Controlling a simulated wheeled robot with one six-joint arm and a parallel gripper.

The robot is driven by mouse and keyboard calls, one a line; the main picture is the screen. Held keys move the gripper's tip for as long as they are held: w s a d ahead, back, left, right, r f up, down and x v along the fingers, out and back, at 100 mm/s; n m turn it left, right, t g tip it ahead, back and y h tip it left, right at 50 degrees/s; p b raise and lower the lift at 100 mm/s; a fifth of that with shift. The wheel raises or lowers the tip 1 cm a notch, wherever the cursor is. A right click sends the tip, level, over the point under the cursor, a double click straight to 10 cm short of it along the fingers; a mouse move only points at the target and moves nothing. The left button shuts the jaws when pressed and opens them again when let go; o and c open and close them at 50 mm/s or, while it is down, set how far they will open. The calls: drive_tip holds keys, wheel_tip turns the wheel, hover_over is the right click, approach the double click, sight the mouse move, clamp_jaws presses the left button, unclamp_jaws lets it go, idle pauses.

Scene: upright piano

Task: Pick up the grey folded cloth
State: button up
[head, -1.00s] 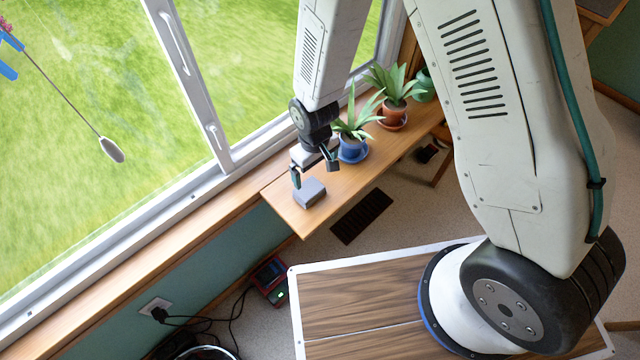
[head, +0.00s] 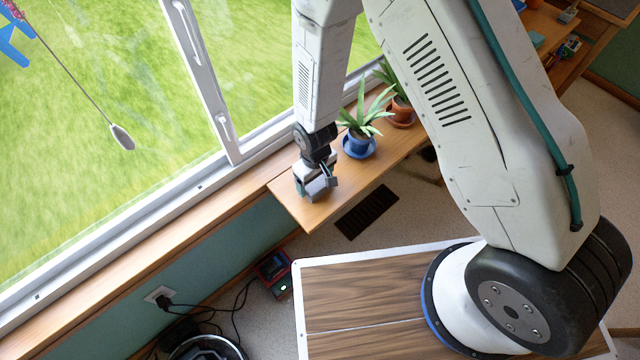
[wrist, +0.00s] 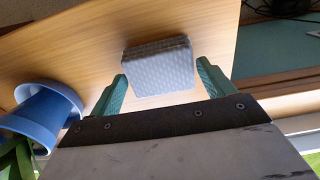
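The grey folded cloth (wrist: 158,66) lies on the wooden shelf (wrist: 80,62), near its end. In the wrist view it is a textured grey block just ahead of my fingertips. My gripper (wrist: 162,80) is open, with one teal finger toward each side of the cloth and gaps beside it. In the head view my gripper (head: 315,184) is low over the shelf end, and the cloth (head: 316,190) is partly hidden by it.
A plant in a blue pot (head: 358,144) stands close to my gripper on the shelf. A plant in a terracotta pot (head: 401,110) is farther along. The window (head: 228,150) runs beside the shelf. A dark floor vent (head: 367,211) lies below.

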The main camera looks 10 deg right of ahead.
drive_tip(key=c, duration=0.5)
drive_tip(key=shift+c, duration=0.2)
